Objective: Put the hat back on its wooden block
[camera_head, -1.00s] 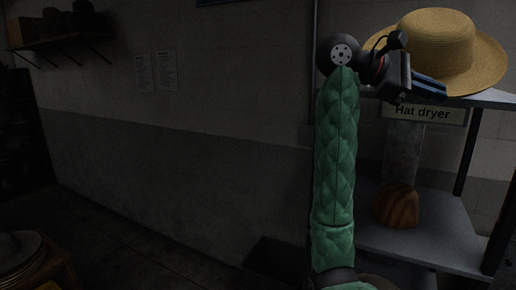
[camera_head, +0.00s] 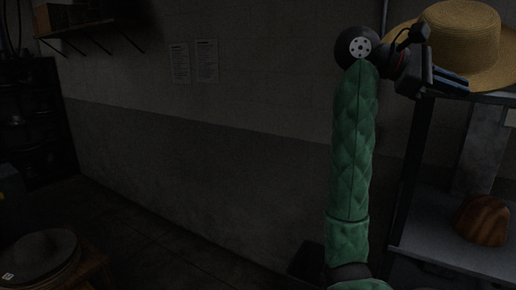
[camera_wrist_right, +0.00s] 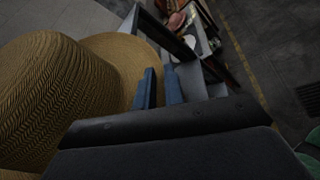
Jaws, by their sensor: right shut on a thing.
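The straw hat (camera_head: 462,35) is at the upper right of the head view, crown up. My right gripper (camera_head: 458,80) is shut on the near edge of its brim. In the right wrist view, the blue fingers (camera_wrist_right: 160,85) pinch the brim, and the woven crown of the hat (camera_wrist_right: 50,100) fills the left side. A brown striped wooden block (camera_head: 484,220) sits on the lower shelf of the rack, below and right of the gripper. I cannot tell from the head view how far the hat is above the rack's top. My left gripper is not in view.
The grey metal rack (camera_head: 440,235) stands at the right, its post (camera_head: 413,160) beside my arm. A dark round hat-like thing (camera_head: 38,255) lies on a stand at lower left. Dark shelving (camera_head: 30,120) stands at far left.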

